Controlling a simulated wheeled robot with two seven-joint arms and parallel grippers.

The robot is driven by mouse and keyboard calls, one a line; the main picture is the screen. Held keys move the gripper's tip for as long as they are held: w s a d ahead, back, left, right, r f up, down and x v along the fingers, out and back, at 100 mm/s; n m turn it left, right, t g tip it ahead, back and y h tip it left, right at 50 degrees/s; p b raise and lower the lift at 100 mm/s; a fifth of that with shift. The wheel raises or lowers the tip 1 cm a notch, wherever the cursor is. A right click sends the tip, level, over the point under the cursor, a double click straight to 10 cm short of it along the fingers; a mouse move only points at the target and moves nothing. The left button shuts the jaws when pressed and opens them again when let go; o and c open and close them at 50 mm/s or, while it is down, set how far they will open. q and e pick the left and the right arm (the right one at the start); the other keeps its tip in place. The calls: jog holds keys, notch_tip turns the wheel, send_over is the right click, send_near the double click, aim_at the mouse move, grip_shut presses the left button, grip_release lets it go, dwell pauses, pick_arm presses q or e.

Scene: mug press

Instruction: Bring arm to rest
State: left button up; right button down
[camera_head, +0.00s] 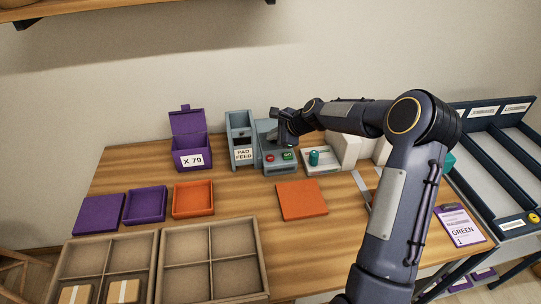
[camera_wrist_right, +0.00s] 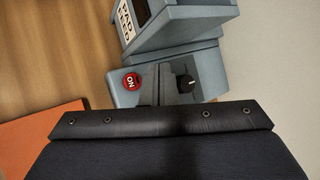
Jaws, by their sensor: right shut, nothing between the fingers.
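My right arm comes in from the lower right in the head view and reaches across the table to the grey press (camera_head: 277,164). My right gripper (camera_head: 277,126) is shut and empty, just above and in front of the press; I cannot tell whether it touches. The press has a red button and a green button on its front. In the right wrist view the press (camera_wrist_right: 150,85) shows with its red ON button (camera_wrist_right: 131,82) and a black knob (camera_wrist_right: 185,83). The wrist's dark housing fills the lower part of that view. My left gripper is not in view.
The pad feed box (camera_head: 240,128) stands left of the press, and a purple bin marked X 79 (camera_head: 190,144) farther left. An orange lid (camera_head: 301,199) lies in front. Wooden trays (camera_head: 210,226) fill the front left. A clipboard (camera_head: 461,228) lies right of my arm.

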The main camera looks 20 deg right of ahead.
jog(key=s+a+r+n+g, duration=0.1)
jog(key=s+a+r+n, duration=0.2)
jog(key=s+r+n, duration=0.4)
jog(key=s+a+r+n, duration=0.25)
jog(key=s+r, duration=0.25)
jog(key=s, duration=0.5)
jog(key=s+a+f+n, duration=0.1)
jog(key=s+a+n, duration=0.1)
jog(key=s, duration=0.5)
jog(key=s+a+f+n+g, duration=0.1)
jog(key=s+a+n, duration=0.1)
jog(key=s+n, duration=0.3)
jog(key=s+a+f+n, duration=0.1)
jog(key=s+a+n, duration=0.1)
jog(key=s, duration=0.9)
jog(key=shift+s+n+g, duration=0.2)
jog(key=shift+n+g, duration=0.1)
jog(key=shift+n, duration=0.45)
jog(key=shift+f, duration=0.1)
